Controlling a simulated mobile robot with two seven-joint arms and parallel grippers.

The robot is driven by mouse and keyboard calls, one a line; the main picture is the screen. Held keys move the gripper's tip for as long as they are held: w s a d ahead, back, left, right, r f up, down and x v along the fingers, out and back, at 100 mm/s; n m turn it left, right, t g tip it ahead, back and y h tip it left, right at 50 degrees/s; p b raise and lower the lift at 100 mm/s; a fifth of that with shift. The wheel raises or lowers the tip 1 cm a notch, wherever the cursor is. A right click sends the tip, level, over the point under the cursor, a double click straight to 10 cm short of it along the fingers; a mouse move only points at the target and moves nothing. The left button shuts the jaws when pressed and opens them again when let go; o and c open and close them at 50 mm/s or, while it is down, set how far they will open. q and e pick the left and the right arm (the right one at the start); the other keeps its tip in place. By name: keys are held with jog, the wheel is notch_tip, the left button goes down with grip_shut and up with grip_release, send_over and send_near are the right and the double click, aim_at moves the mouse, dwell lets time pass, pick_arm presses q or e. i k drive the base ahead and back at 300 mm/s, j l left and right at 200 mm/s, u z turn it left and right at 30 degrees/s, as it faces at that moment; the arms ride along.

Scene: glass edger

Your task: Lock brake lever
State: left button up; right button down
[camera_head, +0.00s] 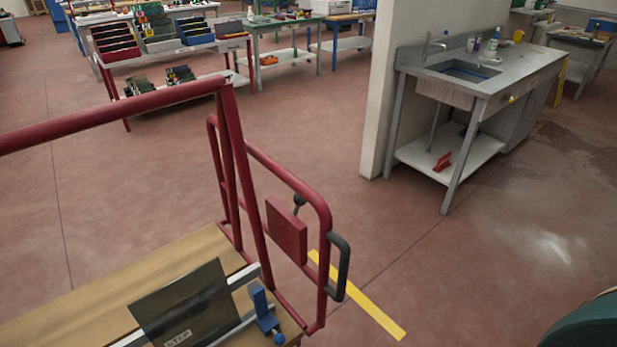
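A red tubular cart frame (229,150) stands close in front of me, left of centre. A square dark-red plate (287,231) is fixed to its end frame. A short dark lever with a round knob (299,201) sticks up at the plate's upper right; it looks like the brake lever. Its lower end is hidden behind the plate, so I cannot tell whether it is locked. A dark curved handle (343,267) is on the outer tube of the end frame. Neither of my grippers is in view.
The cart's wooden deck (95,295) carries a dark glass sheet (186,311) and a blue clamp (264,314). A yellow floor stripe (368,306) lies beside the cart. A steel sink table (500,85) stands at right behind a wall end (388,95). Floor between is clear.

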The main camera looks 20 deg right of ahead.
aim_at(300, 202)
jog(key=i+l+u, duration=0.25)
jog(key=l, duration=0.35)
jog(key=l+u, duration=0.2)
jog(key=l, duration=0.4)
jog(key=i+l+u, duration=0.25)
jog(key=l, duration=0.45)
jog(key=k+j, duration=0.05)
jog(key=k, duration=0.05)
